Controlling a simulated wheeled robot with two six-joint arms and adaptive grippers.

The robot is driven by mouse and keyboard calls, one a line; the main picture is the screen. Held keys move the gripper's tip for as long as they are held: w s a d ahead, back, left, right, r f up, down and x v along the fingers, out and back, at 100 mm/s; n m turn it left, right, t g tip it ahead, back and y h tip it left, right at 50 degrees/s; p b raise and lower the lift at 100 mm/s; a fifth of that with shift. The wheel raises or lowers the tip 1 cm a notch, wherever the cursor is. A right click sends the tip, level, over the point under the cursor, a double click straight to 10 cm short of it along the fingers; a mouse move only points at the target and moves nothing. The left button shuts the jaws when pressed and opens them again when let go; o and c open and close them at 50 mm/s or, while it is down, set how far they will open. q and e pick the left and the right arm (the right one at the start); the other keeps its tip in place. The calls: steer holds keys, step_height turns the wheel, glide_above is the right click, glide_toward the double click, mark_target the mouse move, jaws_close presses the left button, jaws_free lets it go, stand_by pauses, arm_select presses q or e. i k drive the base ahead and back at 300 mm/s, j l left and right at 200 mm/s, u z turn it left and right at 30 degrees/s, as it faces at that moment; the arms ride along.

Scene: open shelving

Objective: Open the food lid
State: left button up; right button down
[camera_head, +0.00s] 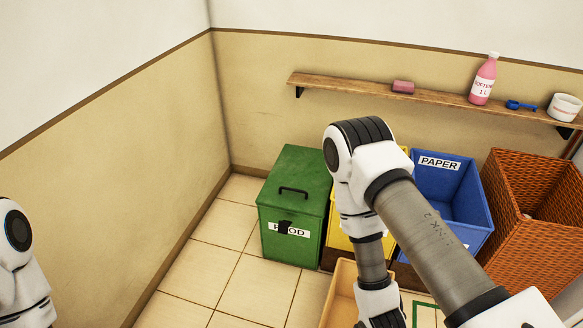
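The green food bin (280,234) stands on the floor in the corner, left of the other bins. Its green lid (297,168) is closed and has a black bar handle (293,190) on top. A white label on its front is partly covered by a small dark piece; the letters around it fit "FOOD". My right arm comes in from the lower right, bends in front of the bins and runs down past the bottom edge, right of the green bin. Only part of my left arm shows at the left edge. Neither gripper's fingers are in view.
A yellow bin (345,237) is mostly behind my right arm. A blue paper bin (448,190) and a wicker basket (535,205) stand further right. A wooden box (340,293) is in front. A wall shelf (440,97) holds a pink bottle (483,80). Floor to the left is clear.

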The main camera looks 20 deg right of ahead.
mark_target(300, 180)
steer(key=i, duration=0.3)
steer(key=i+z, duration=0.2)
steer(key=z, duration=0.2)
steer(key=i+z, duration=0.25)
steer(key=z, duration=0.2)
steer(key=i+j+z, duration=0.15)
steer(key=z, duration=1.2)
